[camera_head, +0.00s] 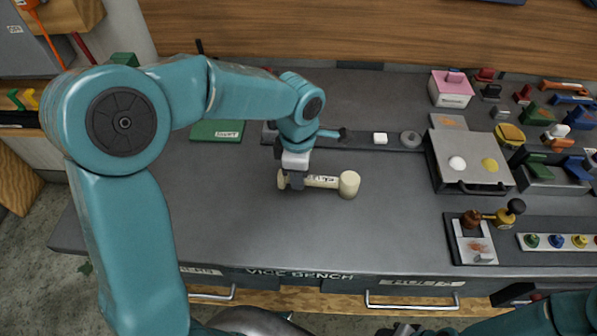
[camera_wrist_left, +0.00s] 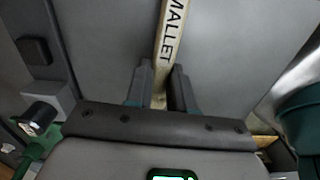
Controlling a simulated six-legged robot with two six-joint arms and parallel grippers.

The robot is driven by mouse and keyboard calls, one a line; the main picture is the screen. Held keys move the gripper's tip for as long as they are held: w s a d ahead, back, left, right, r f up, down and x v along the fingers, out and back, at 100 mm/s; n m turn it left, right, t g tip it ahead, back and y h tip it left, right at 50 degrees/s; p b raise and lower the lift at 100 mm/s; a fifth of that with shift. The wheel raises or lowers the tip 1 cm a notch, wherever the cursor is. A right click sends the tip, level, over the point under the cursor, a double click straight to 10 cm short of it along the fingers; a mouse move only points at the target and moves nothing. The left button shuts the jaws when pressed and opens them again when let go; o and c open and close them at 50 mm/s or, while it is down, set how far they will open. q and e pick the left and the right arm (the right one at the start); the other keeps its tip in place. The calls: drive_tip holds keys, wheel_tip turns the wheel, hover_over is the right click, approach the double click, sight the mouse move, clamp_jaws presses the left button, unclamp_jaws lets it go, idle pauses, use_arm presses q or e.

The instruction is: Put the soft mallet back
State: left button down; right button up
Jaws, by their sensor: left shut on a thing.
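The soft mallet (camera_head: 322,182) is cream, with a short handle marked with letters and a round head (camera_head: 348,184) at its right end. It shows at the middle of the grey bench in the head view. My left gripper (camera_head: 293,180) is shut on the mallet's handle near its left end. In the left wrist view the handle (camera_wrist_left: 170,40), lettered MALLET, runs between the two fingers of my left gripper (camera_wrist_left: 160,85). I cannot tell whether the mallet touches the bench top. My right gripper is not in view.
A dark rail (camera_head: 375,142) with a white block and a grey ring lies behind the mallet. A green labelled mat (camera_head: 217,131) lies behind left. A grey plate (camera_head: 470,178) and small tools stand to the right. The bench front middle (camera_head: 330,230) is clear.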

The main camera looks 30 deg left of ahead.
use_arm(q)
drive_tip(key=shift+f, duration=0.2)
drive_tip(key=c, duration=0.9)
unclamp_jaws()
drive_tip(key=shift+r, duration=0.15)
wheel_tip(320, 180, up, 16)
drive_tip(key=shift+p, duration=0.45)
drive_tip(key=shift+s, duration=0.2)
